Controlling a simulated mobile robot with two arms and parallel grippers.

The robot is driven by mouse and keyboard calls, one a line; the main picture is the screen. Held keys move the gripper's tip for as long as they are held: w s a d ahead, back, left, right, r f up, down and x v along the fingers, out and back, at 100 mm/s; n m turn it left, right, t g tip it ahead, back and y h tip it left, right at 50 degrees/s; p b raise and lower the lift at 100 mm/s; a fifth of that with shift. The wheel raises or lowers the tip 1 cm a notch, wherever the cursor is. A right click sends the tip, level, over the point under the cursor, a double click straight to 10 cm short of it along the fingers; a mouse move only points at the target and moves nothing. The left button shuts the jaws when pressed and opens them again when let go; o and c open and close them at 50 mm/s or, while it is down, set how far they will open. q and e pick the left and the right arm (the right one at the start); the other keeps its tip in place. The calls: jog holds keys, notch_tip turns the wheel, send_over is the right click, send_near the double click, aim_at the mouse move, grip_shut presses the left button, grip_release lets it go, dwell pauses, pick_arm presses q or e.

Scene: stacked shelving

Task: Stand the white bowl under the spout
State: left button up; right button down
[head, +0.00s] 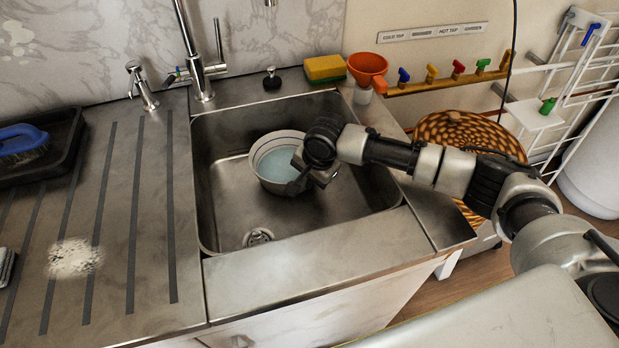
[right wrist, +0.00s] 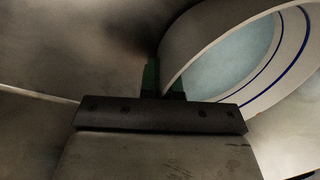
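The white bowl (head: 268,180), pale blue inside with dark lines near its rim, is upright in the sink (head: 222,215). I cannot tell whether it touches the sink floor. My right gripper (head: 300,180) is at its right front side. In the right wrist view the green fingertips (right wrist: 163,80) are close together, with the wall of the bowl (right wrist: 200,40) between them. The tap (head: 200,75) stands behind the sink; its neck leaves the top of the picture, and a spout tip (head: 270,3) shows at the top edge. My left gripper is out of view.
A ribbed drainboard (head: 110,210) lies left, with a black tray (head: 50,165) and brush. A wicker basket (head: 460,130) is at right. The sink's front left is clear.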

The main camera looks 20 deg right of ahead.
jog(key=c, duration=1.4)
grip_release()
jog(key=shift+o, duration=0.2)
jog(key=p+v, duration=0.1)
jog(key=v, duration=1.1)
